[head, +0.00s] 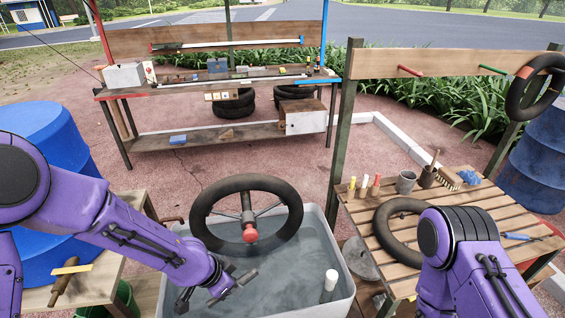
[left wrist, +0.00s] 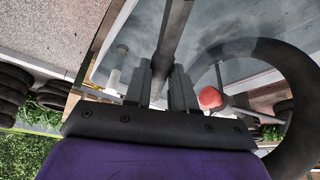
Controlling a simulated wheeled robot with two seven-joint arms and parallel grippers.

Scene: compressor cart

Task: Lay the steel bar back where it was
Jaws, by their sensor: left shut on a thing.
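My left gripper (head: 218,288) is low over the grey water tub (head: 345,300), in front of the dark wheel. In the left wrist view its fingers (left wrist: 172,85) are shut on a dark grey steel bar (left wrist: 174,35), which runs from between them toward the top edge. In the head view the bar is hard to tell from the fingers, and its ends are not clear. My right arm comes in at the lower right, and its gripper is out of view.
A dark wheel (head: 200,215) with a red knob (head: 250,235) stands over the tub. A white cylinder (head: 331,280) stands in the tub. A slatted table (head: 470,215) with a black ring is at the right. A workbench (head: 140,92) with long rods is behind. A blue barrel (head: 60,130) is at the left.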

